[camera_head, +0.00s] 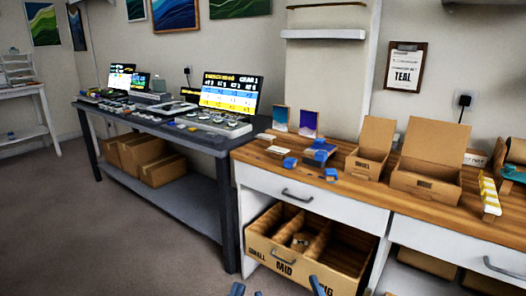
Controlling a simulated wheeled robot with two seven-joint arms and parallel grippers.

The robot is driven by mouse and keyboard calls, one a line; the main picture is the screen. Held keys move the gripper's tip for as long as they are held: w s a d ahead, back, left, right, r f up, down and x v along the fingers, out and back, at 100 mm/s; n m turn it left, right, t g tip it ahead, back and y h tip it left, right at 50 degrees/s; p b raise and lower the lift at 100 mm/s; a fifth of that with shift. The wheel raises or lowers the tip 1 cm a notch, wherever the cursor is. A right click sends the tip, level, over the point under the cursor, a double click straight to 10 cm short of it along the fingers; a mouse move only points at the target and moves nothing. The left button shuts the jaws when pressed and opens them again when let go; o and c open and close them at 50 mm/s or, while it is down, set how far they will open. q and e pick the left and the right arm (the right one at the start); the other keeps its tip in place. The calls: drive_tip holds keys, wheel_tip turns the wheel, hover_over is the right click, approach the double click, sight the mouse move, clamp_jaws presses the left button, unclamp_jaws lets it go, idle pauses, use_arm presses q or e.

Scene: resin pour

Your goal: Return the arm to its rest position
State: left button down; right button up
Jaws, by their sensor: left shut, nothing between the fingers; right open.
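My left gripper (247,291) shows only as blue tips at the bottom edge, in front of the open drawer. It is shut and holds nothing. My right gripper (318,287) shows as a blue piece at the bottom edge, to the right of the left one. It is open, and most of it is cut off by the frame. Both arms are otherwise out of view.
The wooden worktop (340,187) carries open cardboard boxes (427,180), blue items (318,155), small cards and a yellow-and-white strip (489,196). A dark table (152,126) with screens and trays stands left. The open drawer juts out. Floor at lower left is clear.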

use_arm(q)
wheel_tip(320, 180, down, 8)
drive_tip(key=s+a+r+g+y+p, duration=0.1)
drive_tip(key=a+g+y+p, duration=0.25)
drive_tip(key=g+p, duration=0.75)
use_arm(e)
wheel_tip(320, 180, down, 8)
drive_tip(key=s+d+r+g+h, duration=0.1)
drive_tip(key=d+g+h, duration=0.25)
drive_tip(key=g, duration=0.65)
use_arm(q)
drive_tip(key=s+a+f+g+y+p, duration=0.1)
drive_tip(key=s+g+p, duration=0.3)
drive_tip(key=s, duration=0.4)
drive_tip(key=s+a+f+g+y+p, duration=0.1)
drive_tip(key=s+a+f+g+p, duration=0.2)
drive_tip(key=s+p, duration=0.4)
drive_tip(key=shift+s+a+n+g+y, duration=0.4)
drive_tip(key=shift+a+g, duration=0.15)
drive_tip(key=shift+g, duration=0.45)
use_arm(e)
drive_tip(key=s+d+f+g+h, duration=0.1)
drive_tip(key=s+d+f+g, duration=0.1)
drive_tip(key=s+g, duration=0.3)
drive_tip(key=s+d+f+g+h, duration=0.1)
drive_tip(key=s+g, duration=0.4)
drive_tip(key=s, duration=0.5)
drive_tip(key=shift+s+d+f+m+h, duration=0.4)
drive_tip(key=shift+d+f, duration=0.2)
drive_tip(key=shift+d, duration=0.45)
